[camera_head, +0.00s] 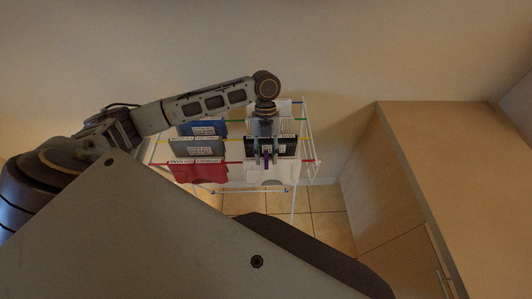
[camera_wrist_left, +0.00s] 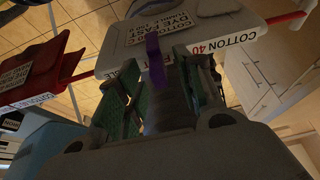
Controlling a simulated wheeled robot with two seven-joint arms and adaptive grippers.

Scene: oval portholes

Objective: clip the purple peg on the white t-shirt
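The white t-shirt (camera_head: 284,174) hangs on the front, red line of a drying rack, at the right. In the left wrist view a white labelled garment (camera_wrist_left: 190,22) fills the top middle. My left gripper (camera_head: 266,155) is above and in front of it, pointing down, its fingers on both sides of the purple peg (camera_head: 266,160). In the left wrist view the gripper (camera_wrist_left: 168,95) is shut on the peg (camera_wrist_left: 155,60), whose tip overlaps the white cloth. I cannot tell whether the peg touches it. My right gripper is not in view.
Red (camera_head: 200,172), grey (camera_head: 197,148) and blue (camera_head: 203,127) garments hang on the rack's left. A black garment (camera_head: 287,145) hangs behind the white one. A wooden cabinet (camera_head: 435,150) stands at the right. Tiled floor (camera_head: 318,200) shows between rack and cabinet.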

